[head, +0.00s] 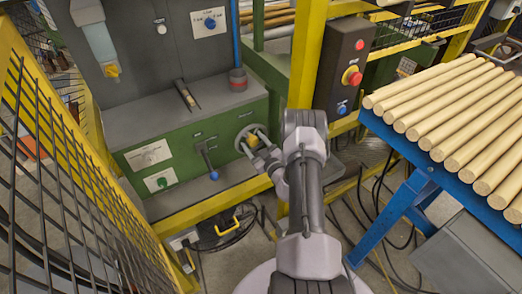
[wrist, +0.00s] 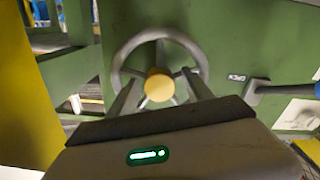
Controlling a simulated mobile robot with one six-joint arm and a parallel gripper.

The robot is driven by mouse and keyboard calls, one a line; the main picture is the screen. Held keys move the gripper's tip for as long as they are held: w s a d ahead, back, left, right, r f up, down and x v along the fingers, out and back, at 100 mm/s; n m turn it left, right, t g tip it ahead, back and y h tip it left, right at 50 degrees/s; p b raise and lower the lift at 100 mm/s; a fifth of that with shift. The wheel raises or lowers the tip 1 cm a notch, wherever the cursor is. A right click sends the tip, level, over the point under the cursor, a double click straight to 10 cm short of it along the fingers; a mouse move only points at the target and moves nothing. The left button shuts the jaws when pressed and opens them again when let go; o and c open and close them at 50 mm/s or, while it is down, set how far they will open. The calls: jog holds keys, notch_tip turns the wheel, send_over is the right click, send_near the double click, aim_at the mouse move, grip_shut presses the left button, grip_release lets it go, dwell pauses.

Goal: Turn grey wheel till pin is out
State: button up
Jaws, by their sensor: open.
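The grey wheel (head: 241,131) is mounted on the green machine front in the head view. In the wrist view the grey wheel (wrist: 121,57) faces me, with spokes and a yellow hub (wrist: 159,85). My gripper (wrist: 161,73) is open, its two fingers on either side of the hub, overlapping the wheel's lower half. Whether the fingers touch the rim or spokes I cannot tell. In the head view my gripper (head: 260,145) is right at the wheel, partly covering it. I cannot make out the pin in either view.
A lever with a blue knob (head: 214,175) is left of the wheel. A yellow post (head: 308,50) and a dark control box with a red button (head: 352,77) stand to the right. A blue table (head: 400,140) bears wooden rods. Yellow mesh fencing (head: 70,170) is at left.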

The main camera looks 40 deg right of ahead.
jog(key=p+v, duration=0.3)
jog(key=v, duration=1.3)
jog(key=shift+s+a, duration=0.2)
jog(key=shift+s, duration=0.1)
